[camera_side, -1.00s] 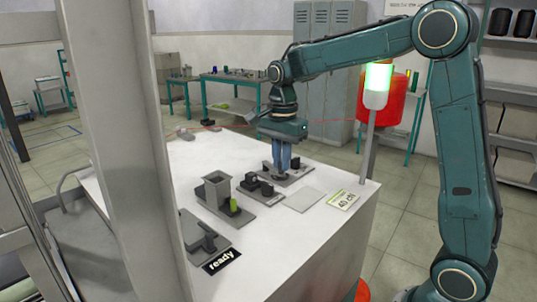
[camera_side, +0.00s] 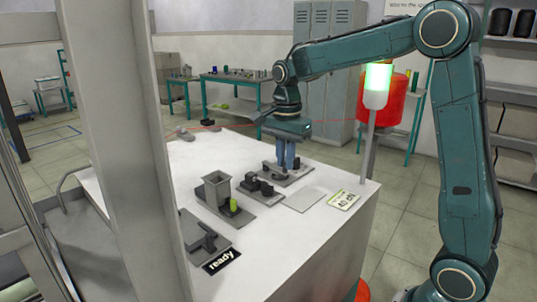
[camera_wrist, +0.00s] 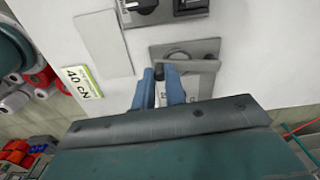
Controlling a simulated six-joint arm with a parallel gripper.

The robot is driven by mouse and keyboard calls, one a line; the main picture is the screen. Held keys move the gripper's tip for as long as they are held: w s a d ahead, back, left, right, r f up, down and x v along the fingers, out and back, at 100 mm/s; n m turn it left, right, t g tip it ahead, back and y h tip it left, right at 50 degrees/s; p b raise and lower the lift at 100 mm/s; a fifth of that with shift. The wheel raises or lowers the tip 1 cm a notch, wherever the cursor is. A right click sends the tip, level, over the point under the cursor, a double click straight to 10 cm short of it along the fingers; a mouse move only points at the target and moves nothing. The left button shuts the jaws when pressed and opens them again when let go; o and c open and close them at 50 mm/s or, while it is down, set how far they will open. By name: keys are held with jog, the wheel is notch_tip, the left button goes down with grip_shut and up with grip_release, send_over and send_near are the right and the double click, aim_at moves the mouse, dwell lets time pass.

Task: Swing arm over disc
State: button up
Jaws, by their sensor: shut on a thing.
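My gripper (camera_side: 287,164) has blue fingers pointing down over a grey base plate (camera_side: 300,172) at the back of the white table. In the wrist view the fingertips (camera_wrist: 160,72) are closed around a small black knob at the end of a light grey swing arm (camera_wrist: 200,66). The arm lies across the plate's near part. A grey disc (camera_wrist: 178,55) shows on the plate beside the arm, partly hidden by it. I cannot tell how far the arm overlaps the disc.
Another plate with black blocks (camera_side: 258,184) stands close by, then a grey hopper (camera_side: 217,188) with a green piece (camera_side: 233,205). A blank pale plate (camera_side: 303,199) and a "40 cN" card (camera_side: 343,200) lie to the right. A "ready" sign (camera_side: 221,261) is in front.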

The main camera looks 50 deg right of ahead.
jog(key=shift+d, duration=0.25)
jog(key=shift+s+d, duration=0.1)
jog(key=shift+d, duration=0.45)
dwell(0.6)
jog(key=o, duration=0.6)
notch_tip(320, 180, up, 7)
dwell(0.8)
jog(key=shift+s, duration=0.1)
